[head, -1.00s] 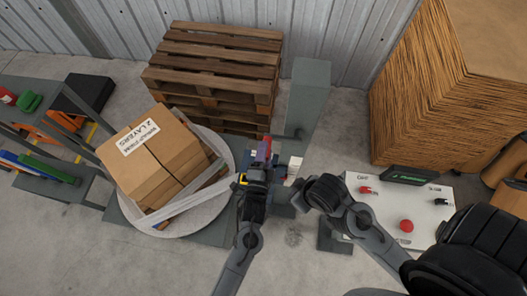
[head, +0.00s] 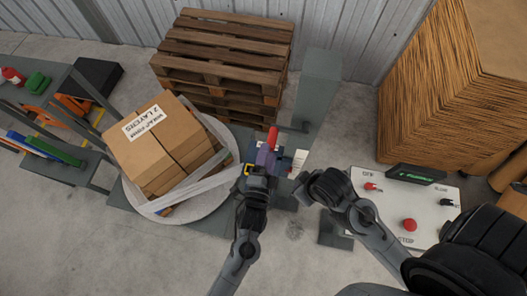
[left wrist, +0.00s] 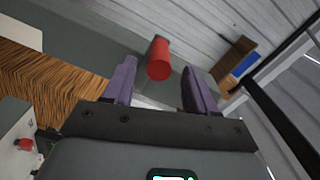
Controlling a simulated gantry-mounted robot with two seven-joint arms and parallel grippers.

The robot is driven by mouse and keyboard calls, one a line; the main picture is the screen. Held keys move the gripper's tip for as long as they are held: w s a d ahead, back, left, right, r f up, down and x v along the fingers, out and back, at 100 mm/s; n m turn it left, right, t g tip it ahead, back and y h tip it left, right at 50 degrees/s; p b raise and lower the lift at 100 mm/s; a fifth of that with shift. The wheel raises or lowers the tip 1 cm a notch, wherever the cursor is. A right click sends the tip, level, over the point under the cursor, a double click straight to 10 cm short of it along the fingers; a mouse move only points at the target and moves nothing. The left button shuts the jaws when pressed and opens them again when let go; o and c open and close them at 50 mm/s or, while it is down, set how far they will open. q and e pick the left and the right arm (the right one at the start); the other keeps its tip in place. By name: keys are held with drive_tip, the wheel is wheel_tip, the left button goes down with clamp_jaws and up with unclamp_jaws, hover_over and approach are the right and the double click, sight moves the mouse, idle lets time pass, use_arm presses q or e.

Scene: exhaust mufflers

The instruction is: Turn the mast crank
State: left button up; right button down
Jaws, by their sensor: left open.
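The red crank handle (head: 273,137) sticks out low beside the grey mast (head: 319,80) in the head view. In the left wrist view the red handle (left wrist: 158,60) is a short cylinder, beyond and roughly between my two purple fingers. My left gripper (head: 268,158) is open, close to the handle, and the left wrist view (left wrist: 152,88) shows nothing gripped. The crank's arm is mostly hidden. My right arm's dark end is right of the left gripper; its fingers cannot be made out.
A taped carton (head: 158,150) sits on a round turntable (head: 222,200) left of the left gripper. Stacked wooden pallets (head: 222,50) stand behind. A white control panel (head: 385,205) with red controls is at the right, near my right arm. A shelf (head: 75,172) is far left.

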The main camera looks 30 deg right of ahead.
use_arm(q)
drive_tip(key=v, duration=0.6)
drive_tip(key=shift+b, duration=0.45)
drive_tip(key=shift+s, duration=0.2)
